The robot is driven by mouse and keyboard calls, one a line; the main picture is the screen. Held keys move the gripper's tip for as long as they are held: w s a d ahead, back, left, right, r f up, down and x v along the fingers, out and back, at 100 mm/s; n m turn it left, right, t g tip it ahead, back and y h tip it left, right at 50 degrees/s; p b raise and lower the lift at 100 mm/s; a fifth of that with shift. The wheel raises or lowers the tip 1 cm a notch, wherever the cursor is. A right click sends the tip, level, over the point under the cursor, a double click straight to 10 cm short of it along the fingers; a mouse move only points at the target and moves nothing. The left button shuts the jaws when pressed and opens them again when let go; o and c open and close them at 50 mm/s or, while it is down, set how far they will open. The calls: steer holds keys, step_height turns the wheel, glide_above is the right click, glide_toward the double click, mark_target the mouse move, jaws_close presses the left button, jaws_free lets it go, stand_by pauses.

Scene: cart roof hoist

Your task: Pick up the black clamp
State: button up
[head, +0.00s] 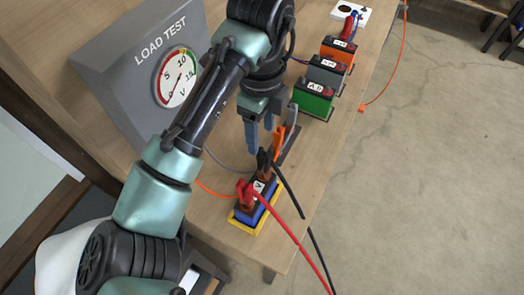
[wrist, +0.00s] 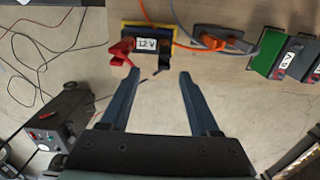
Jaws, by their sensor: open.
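The black clamp (head: 264,161) sits on the far end of a blue battery (head: 252,211), with a black cable trailing toward the lower right. In the wrist view a dark shape at the right end of the 12 V battery (wrist: 146,44) seems to be this clamp (wrist: 165,62), only partly clear. A red clamp (head: 244,193) is on the battery's near end; it also shows in the wrist view (wrist: 121,50). My gripper (head: 259,140) is open and empty, pointing down above and just beyond the black clamp. In the wrist view its fingers (wrist: 157,80) are wide apart.
An orange clamp (head: 278,142) and a grey clamp (head: 291,116) stand close beside my gripper. Green (head: 312,98), grey (head: 327,72) and orange (head: 338,50) batteries line the table behind. The load test meter (head: 145,70) stands left. Open floor lies right.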

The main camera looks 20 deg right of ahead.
mark_target(264, 160)
steer(key=f, duration=0.2)
steer(key=f+b, duration=0.1)
steer(key=f, duration=0.3)
steer(key=shift+s+d, duration=0.25)
steer(key=shift+d, duration=0.05)
steer(key=shift+w+d+f+p, duration=0.1)
steer(key=shift+f+p, duration=0.05)
steer(key=shift+f, duration=0.85)
steer(key=shift+w+a+f+p, duration=0.1)
steer(key=shift+w+f+p, duration=0.1)
steer(key=shift+f, duration=0.8)
steer(key=shift+w+d+f+p, duration=0.1)
steer(key=shift+f+p, duration=0.05)
steer(key=shift+f, duration=0.85)
jaws_close()
